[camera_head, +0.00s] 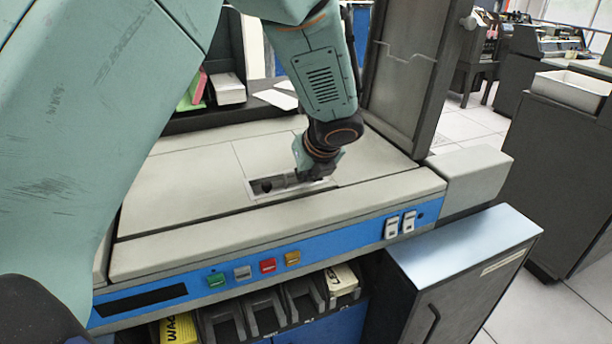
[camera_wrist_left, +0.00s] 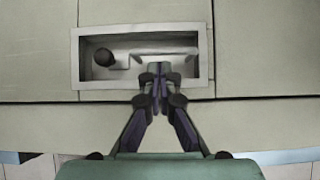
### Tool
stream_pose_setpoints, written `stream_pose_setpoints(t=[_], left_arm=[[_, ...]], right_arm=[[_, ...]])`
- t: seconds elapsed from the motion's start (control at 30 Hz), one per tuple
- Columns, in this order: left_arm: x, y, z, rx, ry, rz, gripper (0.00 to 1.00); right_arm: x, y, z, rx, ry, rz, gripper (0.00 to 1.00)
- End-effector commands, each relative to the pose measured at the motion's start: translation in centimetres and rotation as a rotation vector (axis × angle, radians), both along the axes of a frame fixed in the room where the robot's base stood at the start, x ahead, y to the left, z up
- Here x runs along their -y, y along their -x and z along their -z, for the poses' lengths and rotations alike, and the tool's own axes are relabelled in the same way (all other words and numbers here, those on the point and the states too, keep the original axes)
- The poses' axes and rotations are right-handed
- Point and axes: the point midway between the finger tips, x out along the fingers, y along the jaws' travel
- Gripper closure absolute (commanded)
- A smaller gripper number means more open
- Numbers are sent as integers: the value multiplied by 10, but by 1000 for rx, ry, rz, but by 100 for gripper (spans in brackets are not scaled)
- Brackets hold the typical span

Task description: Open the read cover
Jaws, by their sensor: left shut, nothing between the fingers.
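The machine's pale top (camera_head: 190,190) has flat panels with seams, all lying flat; the frames do not mark which one is the read cover. A rectangular recess (camera_head: 262,186) with a light rim is set in the top near its front edge. In the left wrist view the recess (camera_wrist_left: 76,62) holds a dark round knob (camera_wrist_left: 104,57) at its left and a thin bent metal piece (camera_wrist_left: 128,61). My left gripper (camera_head: 303,176) points down at the recess's right part. In the wrist view its closed fingertips (camera_wrist_left: 160,70) overlap the recess with nothing between them. My right gripper is not seen.
A blue front strip carries a green button (camera_head: 217,280), a red button (camera_head: 268,265) and white switches (camera_head: 400,224). Card trays (camera_head: 262,312) sit below. A dark upright panel (camera_head: 410,75) stands behind right. A grey cabinet (camera_head: 465,248) stands at front right. Cards (camera_head: 227,88) lie at the back.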

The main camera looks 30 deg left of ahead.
Motion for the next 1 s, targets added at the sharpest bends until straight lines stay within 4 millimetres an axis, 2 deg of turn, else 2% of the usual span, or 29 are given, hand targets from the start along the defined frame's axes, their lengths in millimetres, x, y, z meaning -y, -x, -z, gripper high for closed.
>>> stream_pose_setpoints(t=[0.03, 0.2, 0.6, 0.77, 1.0], left_arm=[[-1, 0, 7, 1, 1, 0, 100], [-3, 0, 14, 1, -1, 1, 100], [-3, 1, 14, 1, 0, 2, 100], [-4, 1, 10, -6, 7, 1, 100], [-5, -1, 0, -26, 29, 2, 100]], right_arm=[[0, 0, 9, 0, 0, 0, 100], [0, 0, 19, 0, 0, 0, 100], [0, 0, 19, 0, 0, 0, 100], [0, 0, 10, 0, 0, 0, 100], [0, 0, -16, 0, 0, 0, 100]])
